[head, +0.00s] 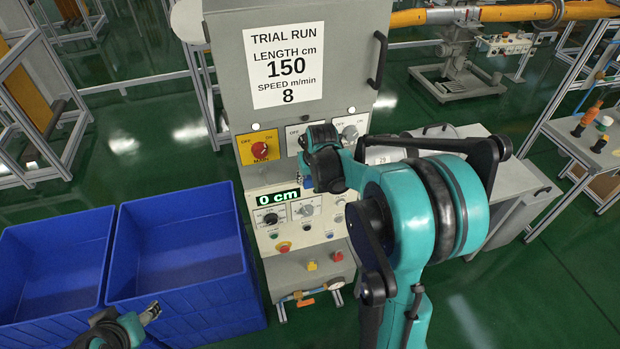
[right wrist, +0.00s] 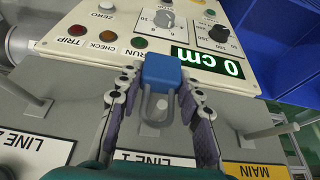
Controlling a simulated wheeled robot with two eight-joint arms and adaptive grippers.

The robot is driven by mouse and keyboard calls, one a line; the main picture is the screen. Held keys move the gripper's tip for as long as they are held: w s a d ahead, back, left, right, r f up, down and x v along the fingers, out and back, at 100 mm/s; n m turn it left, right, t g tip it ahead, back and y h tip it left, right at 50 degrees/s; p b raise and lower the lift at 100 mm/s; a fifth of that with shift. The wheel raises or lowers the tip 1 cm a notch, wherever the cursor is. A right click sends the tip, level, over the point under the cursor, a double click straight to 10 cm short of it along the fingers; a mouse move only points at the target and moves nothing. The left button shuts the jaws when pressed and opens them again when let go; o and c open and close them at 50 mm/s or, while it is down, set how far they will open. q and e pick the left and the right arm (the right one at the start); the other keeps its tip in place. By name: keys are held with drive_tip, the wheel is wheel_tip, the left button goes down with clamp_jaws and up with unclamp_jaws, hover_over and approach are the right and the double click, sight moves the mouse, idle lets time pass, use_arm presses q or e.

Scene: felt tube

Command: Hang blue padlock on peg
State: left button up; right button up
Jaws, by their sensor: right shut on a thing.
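My right gripper (head: 318,160) is in front of the grey control cabinet (head: 222,80), at the height of its switch row. In the right wrist view this gripper (right wrist: 157,92) is shut on the blue padlock (right wrist: 161,68), with one finger on each side. The padlock's grey shackle (right wrist: 158,107) points down in that view, clear of the fingers. Short grey rods stick out at the left (right wrist: 42,108) and right (right wrist: 280,130) of that view; I cannot tell which is the peg. My left gripper (head: 150,312) is low at the left, small, its opening unclear.
A yellow plate with a red main switch (head: 260,150) sits left of my right gripper. Below are a 0 cm display (head: 277,199) and knobs. Blue bins (head: 180,245) stand at left.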

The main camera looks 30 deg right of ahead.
drive_tip(key=o, duration=1.3)
drive_tip(key=shift+o, duration=0.2)
drive_tip(key=shift+r, duration=0.1)
drive_tip(key=v, duration=1.2)
drive_tip(key=s+a+f+n+t+b, duration=0.1)
drive_tip(key=s+a+f+b, duration=0.6)
drive_tip(key=f, duration=0.3)
drive_tip(key=s+a+f+n+t+y+b, duration=0.1)
drive_tip(key=s+a+f+b, duration=0.6)
drive_tip(key=s+f+b, duration=0.2)
drive_tip(key=shift+s+a+f+n+t, duration=0.15)
drive_tip(key=shift+a+f+n+t, duration=0.25)
drive_tip(key=shift+f, duration=0.25)
